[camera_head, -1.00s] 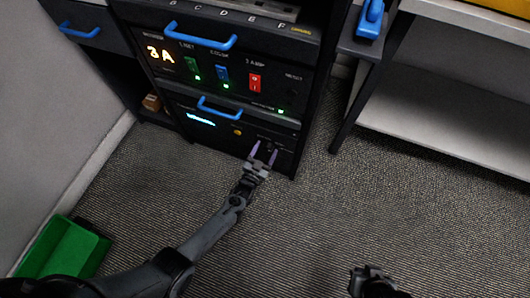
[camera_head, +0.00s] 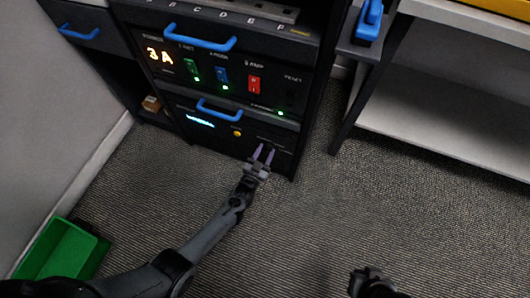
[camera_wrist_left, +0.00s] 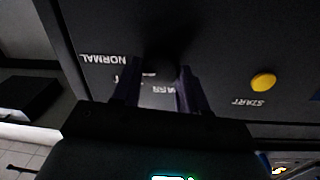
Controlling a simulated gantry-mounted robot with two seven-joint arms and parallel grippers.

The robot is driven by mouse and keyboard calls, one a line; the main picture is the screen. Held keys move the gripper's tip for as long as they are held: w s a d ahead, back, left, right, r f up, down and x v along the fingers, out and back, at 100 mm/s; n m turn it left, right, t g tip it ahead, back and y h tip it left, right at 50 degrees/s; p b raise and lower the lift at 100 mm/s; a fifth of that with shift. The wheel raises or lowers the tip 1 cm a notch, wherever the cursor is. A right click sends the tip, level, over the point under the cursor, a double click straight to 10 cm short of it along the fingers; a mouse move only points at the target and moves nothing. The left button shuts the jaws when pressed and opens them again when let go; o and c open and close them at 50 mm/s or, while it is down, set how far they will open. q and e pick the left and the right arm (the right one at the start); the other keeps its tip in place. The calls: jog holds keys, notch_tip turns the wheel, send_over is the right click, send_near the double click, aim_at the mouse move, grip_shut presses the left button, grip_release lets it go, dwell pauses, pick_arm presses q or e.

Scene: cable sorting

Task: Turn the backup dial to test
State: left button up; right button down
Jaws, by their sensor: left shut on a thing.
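The backup dial (camera_wrist_left: 160,60) is a dark knob on the black lower panel, between my left fingers in the left wrist view. Labels around it appear upside down; one reads NORMAL, and the others are partly covered by my fingers. My left gripper (camera_head: 264,151) is shut on the dial at the lower right of the panel in the head view, where the dial itself is hard to make out. My right gripper (camera_head: 370,276) is low in the head view, over the floor and away from the rack. Its finger opening is unclear.
A yellow START button (camera_wrist_left: 263,82) sits beside the dial. Above are a blue handle (camera_head: 219,108), green, blue and red switches (camera_head: 254,84) and a lit 3A display (camera_head: 159,57). A green bin (camera_head: 62,250) stands at lower left. The floor right of the rack is clear.

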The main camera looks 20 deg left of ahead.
pick_arm(q)
jog(key=n, duration=0.4)
jog(key=shift+a+f+n, duration=0.1)
jog(key=shift+f+n, duration=0.05)
jog(key=shift+n, duration=1.95)
jog(key=o, duration=1)
jog(key=shift+o, duration=0.2)
jog(key=shift+s, duration=0.1)
